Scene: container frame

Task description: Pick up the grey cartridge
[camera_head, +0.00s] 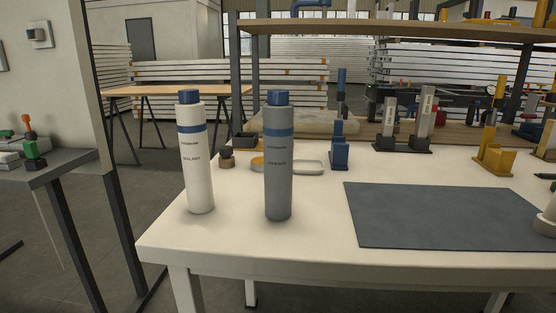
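The grey cartridge (278,170) stands upright on the white table (205,248), left of the dark mat. It has a blue cap, a blue band and dark print on its side. A white cartridge (199,172) of like shape, also with a blue cap and band, stands upright to its left with a gap between them. Neither of my grippers shows in the head view.
A dark flat mat (440,215) lies to the right. Behind the cartridges are a small jar (227,158), a shallow tray (308,167), a blue holder (340,154) and a yellow stand (492,152). The table's front left is clear. A separate grey table (60,167) stands at left.

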